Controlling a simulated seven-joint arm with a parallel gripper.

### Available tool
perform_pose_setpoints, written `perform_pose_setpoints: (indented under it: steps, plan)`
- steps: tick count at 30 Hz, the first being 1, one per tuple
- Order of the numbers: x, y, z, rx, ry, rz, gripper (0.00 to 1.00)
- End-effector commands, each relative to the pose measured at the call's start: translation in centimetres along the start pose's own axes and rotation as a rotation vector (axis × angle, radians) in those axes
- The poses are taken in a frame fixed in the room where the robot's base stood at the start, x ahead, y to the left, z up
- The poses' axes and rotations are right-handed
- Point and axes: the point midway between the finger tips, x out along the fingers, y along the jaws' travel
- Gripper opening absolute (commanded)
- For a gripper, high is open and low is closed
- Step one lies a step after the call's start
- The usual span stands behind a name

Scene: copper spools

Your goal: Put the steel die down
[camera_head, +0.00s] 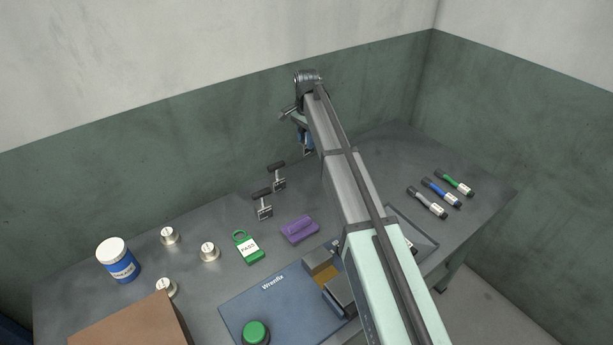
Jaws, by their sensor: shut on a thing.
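My gripper (305,136) hangs at the far end of my arm, near the green back wall and above the back of the grey table (225,215). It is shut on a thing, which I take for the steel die. The held thing is small, dark and mostly hidden by the gripper and wrist, so I cannot make out its shape.
A purple block (299,229), green PASS tag (248,248), several silver cylinders (209,251) and a blue jar (119,261) lie leftward. Markers (441,193) lie right. Back table is fairly clear.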

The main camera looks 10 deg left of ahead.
Motion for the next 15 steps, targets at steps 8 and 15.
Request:
perform_pose_setpoints:
  steps: [8, 15]
  plan:
    - [0.0, 0.0, 0.0, 0.138, 0.0, 0.001, 0.0]
    - [2.2, 0.1, 0.0, 0.154, -0.001, 0.002, 0.0]
